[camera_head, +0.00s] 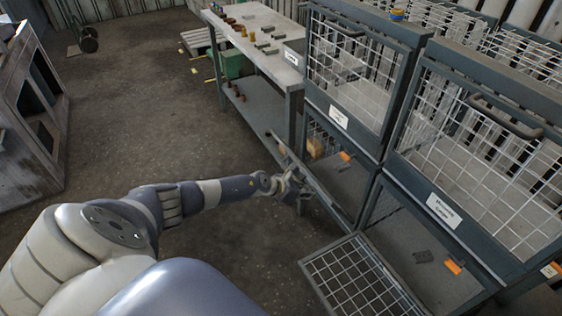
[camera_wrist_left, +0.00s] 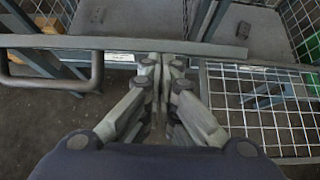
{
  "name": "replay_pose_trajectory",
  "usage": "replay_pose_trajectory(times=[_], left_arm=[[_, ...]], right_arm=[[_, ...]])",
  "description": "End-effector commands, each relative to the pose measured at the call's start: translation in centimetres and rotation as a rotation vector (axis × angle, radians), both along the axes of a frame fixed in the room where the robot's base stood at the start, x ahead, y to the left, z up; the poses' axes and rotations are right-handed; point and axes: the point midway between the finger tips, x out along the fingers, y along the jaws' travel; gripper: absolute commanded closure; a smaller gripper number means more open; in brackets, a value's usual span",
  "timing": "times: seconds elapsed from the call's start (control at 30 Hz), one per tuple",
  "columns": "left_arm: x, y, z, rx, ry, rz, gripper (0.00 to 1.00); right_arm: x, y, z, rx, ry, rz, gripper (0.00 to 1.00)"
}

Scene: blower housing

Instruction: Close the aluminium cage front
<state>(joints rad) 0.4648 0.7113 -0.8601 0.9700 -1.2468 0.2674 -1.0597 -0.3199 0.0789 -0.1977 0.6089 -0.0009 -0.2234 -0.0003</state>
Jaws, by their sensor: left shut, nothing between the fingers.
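The cages on the right have mesh fronts and small labels that I cannot read clearly, so I cannot tell which one is the aluminium cage. The lower right mesh front (camera_head: 360,278) is folded down and sticks out into the aisle; it also shows in the left wrist view (camera_wrist_left: 270,110). The lower left front (camera_head: 325,190) is also lowered, seen nearly edge-on. My left gripper (camera_head: 292,186) is shut and empty at that front's edge. In the wrist view, its fingertips (camera_wrist_left: 165,65) are close to a grey bar (camera_wrist_left: 100,43) with a handle (camera_wrist_left: 70,84); contact is unclear. My right gripper is out of view.
The upper left mesh front (camera_head: 352,75) and upper right mesh front (camera_head: 480,150) are shut. Orange blocks (camera_head: 453,267) and dark pieces lie in the lower cages. A workbench (camera_head: 262,45) stands beyond the cages. The floor (camera_head: 150,110) to the left is mostly clear.

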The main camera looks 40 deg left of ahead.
Motion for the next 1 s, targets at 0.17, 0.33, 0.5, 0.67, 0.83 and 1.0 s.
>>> replay_pose_trajectory(times=[0.17, 0.33, 0.5, 0.67, 0.83, 1.0], left_arm=[[2.4, -1.1, 2.3, -0.002, -0.007, -0.001, 1.00], [5.5, -2.3, 4.0, -0.001, -0.007, -0.001, 1.00], [8.1, -3.5, 5.0, -0.002, -0.006, -0.001, 1.00], [9.8, -4.1, 5.5, 0.000, -0.004, -0.001, 1.00], [10.7, -4.5, 5.9, 0.000, -0.002, -0.002, 1.00], [11.0, -4.6, 6.0, 0.000, -0.001, -0.002, 1.00]], right_arm=[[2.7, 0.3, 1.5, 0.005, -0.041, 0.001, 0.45], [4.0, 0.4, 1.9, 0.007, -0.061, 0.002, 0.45], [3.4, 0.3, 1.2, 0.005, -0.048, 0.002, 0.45], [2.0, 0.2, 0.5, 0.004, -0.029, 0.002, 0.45], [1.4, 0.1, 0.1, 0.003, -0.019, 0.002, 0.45], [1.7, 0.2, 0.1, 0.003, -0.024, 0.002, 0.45]])
